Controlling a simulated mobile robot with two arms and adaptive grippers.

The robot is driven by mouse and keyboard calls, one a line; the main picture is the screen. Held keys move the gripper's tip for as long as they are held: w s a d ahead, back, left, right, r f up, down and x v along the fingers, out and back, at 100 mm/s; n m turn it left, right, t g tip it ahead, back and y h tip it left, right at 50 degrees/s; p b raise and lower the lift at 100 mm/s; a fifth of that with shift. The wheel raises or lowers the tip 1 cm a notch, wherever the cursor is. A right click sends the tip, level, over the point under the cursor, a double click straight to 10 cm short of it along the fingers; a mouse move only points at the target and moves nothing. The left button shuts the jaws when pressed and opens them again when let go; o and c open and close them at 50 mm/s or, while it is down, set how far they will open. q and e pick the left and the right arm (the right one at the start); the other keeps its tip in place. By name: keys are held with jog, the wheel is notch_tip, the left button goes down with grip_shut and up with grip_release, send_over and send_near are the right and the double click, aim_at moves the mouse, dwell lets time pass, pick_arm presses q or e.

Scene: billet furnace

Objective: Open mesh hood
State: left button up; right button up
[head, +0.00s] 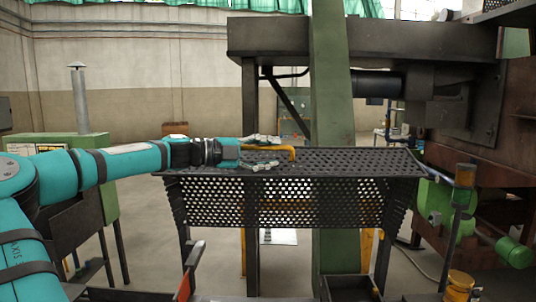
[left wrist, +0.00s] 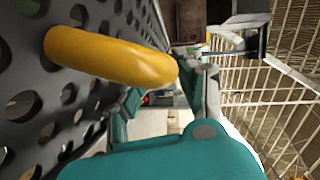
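The mesh hood (head: 285,203) is a dark perforated metal cover with a flat top and a perforated front face. It appears lowered. A yellow bent handle (head: 280,149) sits on its top; in the left wrist view the handle (left wrist: 105,56) is large and close, beside the perforated plate (left wrist: 25,75). My left gripper (head: 268,152) reaches in from the left at the handle, its fingers spread apart with the handle bar between them in the head view. Contact between fingers and handle cannot be told. My right gripper is not in view.
A green post (head: 332,90) rises behind the hood. A dark overhead beam (head: 270,38) crosses above it. Rusty furnace machinery (head: 490,120) stands at the right, with a green motor (head: 440,203) below. A green cabinet (head: 60,143) with a chimney pipe (head: 79,98) is at the left.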

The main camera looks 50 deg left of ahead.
pick_arm(q)
jog(key=shift+s, duration=0.1)
jog(key=v, duration=1.1)
jog(key=shift+s+a, duration=0.2)
jog(key=shift+s, duration=0.15)
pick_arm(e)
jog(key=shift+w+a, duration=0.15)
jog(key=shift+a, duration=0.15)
pick_arm(q)
jog(key=shift+s, duration=0.1)
